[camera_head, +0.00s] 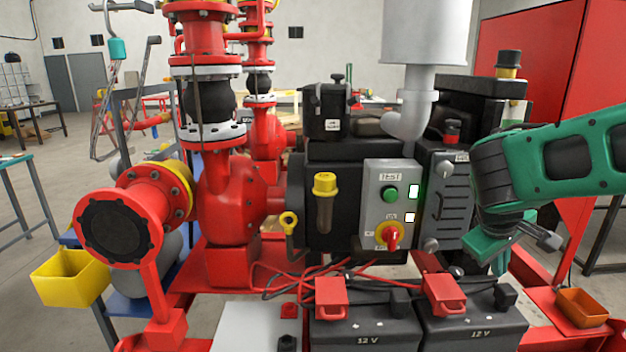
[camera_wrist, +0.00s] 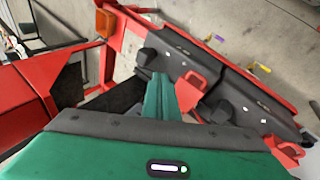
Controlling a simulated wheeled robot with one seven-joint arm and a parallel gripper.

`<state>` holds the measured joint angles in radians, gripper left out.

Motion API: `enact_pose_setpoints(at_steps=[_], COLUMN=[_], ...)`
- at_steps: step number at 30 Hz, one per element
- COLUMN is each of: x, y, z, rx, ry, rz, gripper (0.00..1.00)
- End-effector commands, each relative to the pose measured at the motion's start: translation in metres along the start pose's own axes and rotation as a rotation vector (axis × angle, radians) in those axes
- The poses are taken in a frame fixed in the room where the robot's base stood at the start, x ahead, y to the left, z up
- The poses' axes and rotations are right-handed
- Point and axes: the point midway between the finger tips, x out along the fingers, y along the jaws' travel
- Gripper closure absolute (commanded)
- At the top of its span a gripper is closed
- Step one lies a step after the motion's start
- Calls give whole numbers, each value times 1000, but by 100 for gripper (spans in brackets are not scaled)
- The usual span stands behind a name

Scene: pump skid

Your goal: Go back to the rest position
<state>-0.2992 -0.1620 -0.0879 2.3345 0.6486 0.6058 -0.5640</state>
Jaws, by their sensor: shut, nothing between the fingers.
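My gripper (camera_head: 500,262) is at the right side in the head view, at the end of my green and black arm. It hangs pointing down, just above and behind the right 12 V battery (camera_head: 472,328). In the wrist view my gripper (camera_wrist: 160,80) shows as green fingers close together, shut with nothing held. The batteries (camera_wrist: 195,62) lie beyond the fingertips there. Red terminal covers (camera_head: 445,292) sit on the batteries, and they also show in the wrist view (camera_wrist: 190,90).
The grey control box (camera_head: 377,215) with a green TEST button (camera_head: 390,195) and red-yellow switch (camera_head: 389,236) stands left of my gripper. The red pump (camera_head: 230,200) is farther left. A red panel (camera_head: 550,60) stands behind my arm.

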Motion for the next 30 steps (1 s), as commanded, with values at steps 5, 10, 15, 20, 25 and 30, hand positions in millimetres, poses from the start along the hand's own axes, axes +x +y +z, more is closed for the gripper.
enact_pose_setpoints(at_steps=[5,10,15,20,25,30], x=[5,-4,-18,-25,-26,-26], y=[1,-21,-46,-58,-60,-60], z=[94,168,212,229,231,231], rx=[308,575,756,830,839,837], ry=[-134,-257,-347,-388,-393,-393], rz=[-157,-293,-386,-425,-431,-430], gripper=[100,100,100,100,100,100])
